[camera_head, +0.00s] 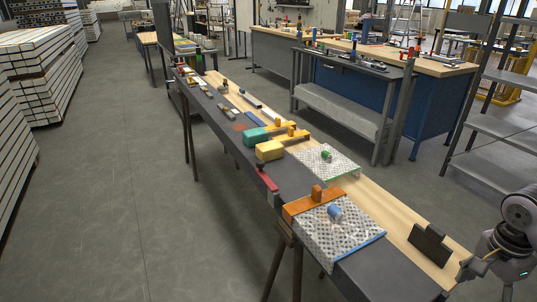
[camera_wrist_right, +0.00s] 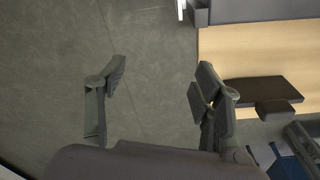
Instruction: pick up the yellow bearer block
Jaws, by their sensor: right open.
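The yellow bearer block (camera_head: 270,150) rests on the long dark bench (camera_head: 300,178) in the middle of the head view, just in front of a teal block (camera_head: 256,136). An orange-yellow piece (camera_head: 291,134) lies behind it. My right gripper (camera_head: 470,268) is at the lower right of the head view, by the near end of the bench, far from the yellow block. In the right wrist view its two fingers (camera_wrist_right: 160,82) are spread apart with only floor between them. The yellow block does not show in the wrist view. My left gripper is not in view.
A dark brown block (camera_head: 430,243) stands on the wooden strip near my right gripper; it also shows in the wrist view (camera_wrist_right: 262,91). Grey shelving (camera_head: 500,135) stands at right.

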